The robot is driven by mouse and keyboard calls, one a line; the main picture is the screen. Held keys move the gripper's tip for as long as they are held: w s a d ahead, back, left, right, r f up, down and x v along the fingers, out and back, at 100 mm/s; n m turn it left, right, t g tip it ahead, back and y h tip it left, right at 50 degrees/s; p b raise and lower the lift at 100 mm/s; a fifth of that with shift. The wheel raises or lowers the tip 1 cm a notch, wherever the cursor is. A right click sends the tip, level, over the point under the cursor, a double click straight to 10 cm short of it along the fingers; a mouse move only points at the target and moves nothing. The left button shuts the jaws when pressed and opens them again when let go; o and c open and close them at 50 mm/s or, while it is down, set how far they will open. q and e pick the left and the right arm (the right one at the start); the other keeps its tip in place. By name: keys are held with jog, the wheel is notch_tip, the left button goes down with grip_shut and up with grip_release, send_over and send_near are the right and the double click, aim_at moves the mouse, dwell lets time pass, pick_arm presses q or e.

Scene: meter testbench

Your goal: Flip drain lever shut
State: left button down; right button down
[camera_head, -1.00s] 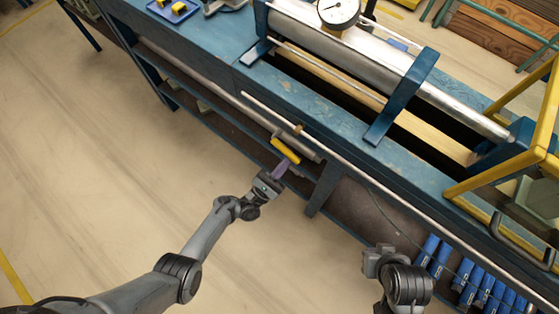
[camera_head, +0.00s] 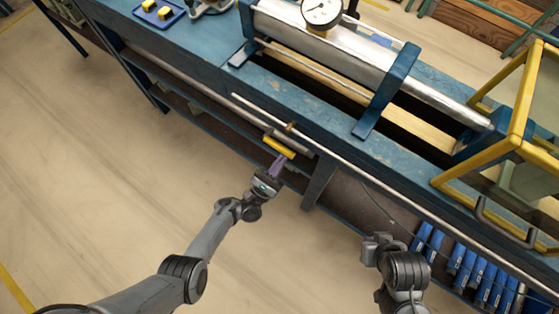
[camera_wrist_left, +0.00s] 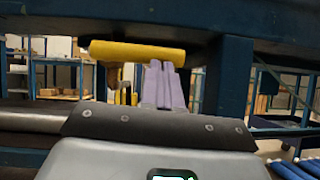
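The yellow drain lever (camera_head: 279,147) sticks out below the front edge of the blue bench, close to a grey pipe. It also shows in the left wrist view as a yellow bar (camera_wrist_left: 138,53) lying nearly level, with a brass-coloured fitting below its left part. My left gripper (camera_head: 277,164) is at the near side of the lever, its purple fingers pointing up at it. In the left wrist view the fingers (camera_wrist_left: 162,85) lie side by side, closed together, with their tips by the lever's right part. Whether they touch it is unclear. My right gripper (camera_head: 377,248) is low at the right, clear of the lever.
The blue bench (camera_head: 290,105) carries a metal cylinder with a dial gauge (camera_head: 322,10). A long thin rail (camera_head: 350,168) runs along its front. A bench leg (camera_head: 320,182) stands right of the lever. The floor at left is clear.

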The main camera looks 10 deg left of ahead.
pick_arm(q)
jog(key=shift+f, duration=0.15)
jog(key=w+d+f+b+v, duration=0.1)
jog(key=b+v, duration=0.5)
jog(key=v, duration=0.6)
jog(key=shift+s+f, duration=0.2)
jog(key=shift+f, duration=0.6)
jog(key=shift+a, duration=0.15)
